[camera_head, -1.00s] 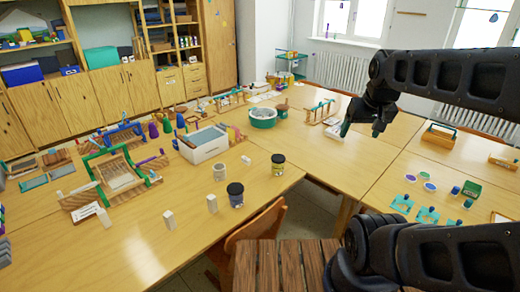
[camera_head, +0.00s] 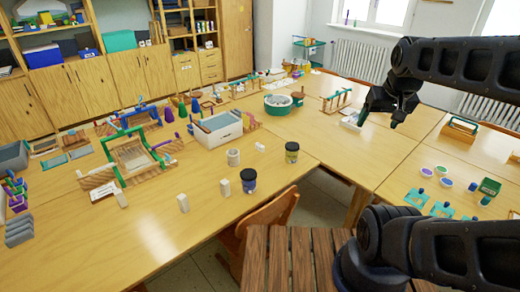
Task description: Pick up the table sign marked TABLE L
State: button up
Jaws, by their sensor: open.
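No lettering reading TABLE L can be made out in this view. A small white card (camera_head: 103,191) with faint dark marks stands at the front of the wooden frame with green bars, on the left table; its marks are too small to read. Another pale flat item (camera_head: 350,122) lies on the far right table just left of my gripper; I cannot tell whether it is a sign. My gripper (camera_head: 378,118) is open with nothing visible between its fingers. It hangs over the right table, far from the white card on the left.
The left table holds several pale upright blocks (camera_head: 183,203), a beige cup (camera_head: 233,157), dark-lidded jars (camera_head: 249,181) and a white bin (camera_head: 217,131). A green round tub (camera_head: 278,104) stands behind. A chair (camera_head: 262,222) is at the table edge.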

jog(key=shift+o, duration=0.3)
jog(key=w+a+r+m+g, duration=0.1)
jog(key=w+a, duration=0.2)
jog(key=w, duration=0.5)
jog(key=w+a+r+m, duration=0.1)
jog(key=w+a, duration=0.1)
jog(key=w, duration=0.6)
jog(key=m+g, duration=0.4)
jog(key=m, duration=0.3)
send_over(260, 145)
jog(key=f, duration=4.2)
jog(key=shift+s, duration=0.25)
jog(key=shift+w+f, duration=0.2)
jog(key=shift+f, duration=2.35)
jog(key=c, duration=1.1)
